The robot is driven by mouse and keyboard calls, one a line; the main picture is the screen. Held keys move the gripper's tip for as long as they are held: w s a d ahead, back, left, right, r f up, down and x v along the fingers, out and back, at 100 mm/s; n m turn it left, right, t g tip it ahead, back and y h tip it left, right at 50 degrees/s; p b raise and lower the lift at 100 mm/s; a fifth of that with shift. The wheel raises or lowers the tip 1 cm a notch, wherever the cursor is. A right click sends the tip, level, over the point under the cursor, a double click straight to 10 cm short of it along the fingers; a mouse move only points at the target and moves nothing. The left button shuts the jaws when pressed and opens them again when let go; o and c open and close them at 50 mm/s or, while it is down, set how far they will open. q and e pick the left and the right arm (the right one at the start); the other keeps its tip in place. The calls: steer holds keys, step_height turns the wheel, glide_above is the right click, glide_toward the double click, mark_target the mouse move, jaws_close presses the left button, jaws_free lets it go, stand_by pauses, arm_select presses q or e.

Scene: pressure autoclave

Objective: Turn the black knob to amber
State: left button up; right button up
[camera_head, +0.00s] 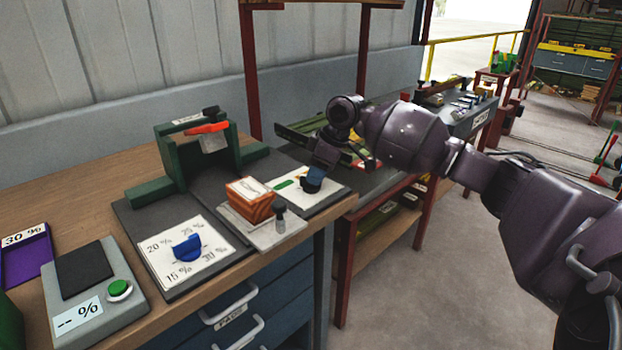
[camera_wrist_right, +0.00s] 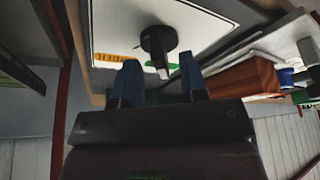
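The black knob (camera_wrist_right: 158,42) sits on a white panel (camera_wrist_right: 200,22) in the right wrist view. Its bar points toward my gripper, over a green mark (camera_wrist_right: 160,66) that it partly covers. An amber label (camera_wrist_right: 117,57) is to the left of the knob there. In the head view the black knob (camera_head: 307,186) is partly hidden by my right gripper (camera_head: 315,174). My right gripper is open, its two blue fingers (camera_wrist_right: 160,62) apart with the knob's bar in line with the gap. I cannot tell whether they touch it. My left gripper is not in view.
A blue knob (camera_head: 187,248) on a percent dial, a green press (camera_head: 187,160) and a grey scale with a green button (camera_head: 119,290) are further left.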

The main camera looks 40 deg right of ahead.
steer(key=shift+x, duration=0.75)
steer(key=c, duration=0.7)
jaws_close()
steer(key=shift+r, duration=0.1)
